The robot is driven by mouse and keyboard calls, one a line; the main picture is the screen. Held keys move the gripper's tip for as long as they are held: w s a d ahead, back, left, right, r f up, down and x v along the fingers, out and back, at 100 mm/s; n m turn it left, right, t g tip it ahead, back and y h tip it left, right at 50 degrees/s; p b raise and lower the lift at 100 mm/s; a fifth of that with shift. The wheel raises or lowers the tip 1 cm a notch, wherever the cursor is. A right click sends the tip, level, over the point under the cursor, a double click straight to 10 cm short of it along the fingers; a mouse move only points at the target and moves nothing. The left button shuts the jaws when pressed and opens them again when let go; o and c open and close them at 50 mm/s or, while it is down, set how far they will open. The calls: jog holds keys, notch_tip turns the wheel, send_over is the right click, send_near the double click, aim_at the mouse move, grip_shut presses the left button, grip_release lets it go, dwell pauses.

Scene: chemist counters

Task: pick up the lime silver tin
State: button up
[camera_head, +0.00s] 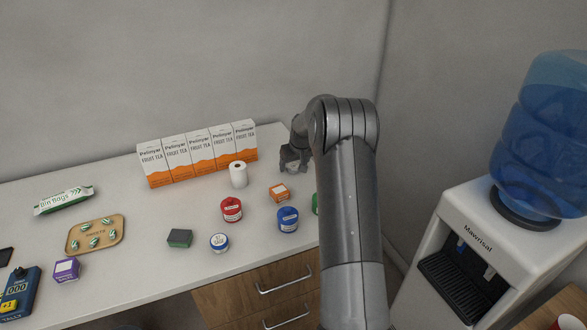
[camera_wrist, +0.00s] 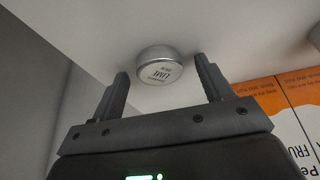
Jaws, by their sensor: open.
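The lime silver tin (camera_wrist: 160,66) is a short round silver tin with dark lettering. In the wrist view it stands on the white counter top, just ahead of and between my fingertips, with a gap on each side. My gripper (camera_wrist: 161,74) is open, and nothing is held in it. In the head view my gripper (camera_head: 294,163) is low over the back right of the counter, beside the tea boxes. There the tin is mostly hidden by my gripper and cannot be made out clearly.
A water cooler (camera_head: 480,240) is at right.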

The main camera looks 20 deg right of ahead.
jog(key=shift+c, duration=0.4)
jog(key=c, duration=1)
jog(key=shift+r, duration=0.1)
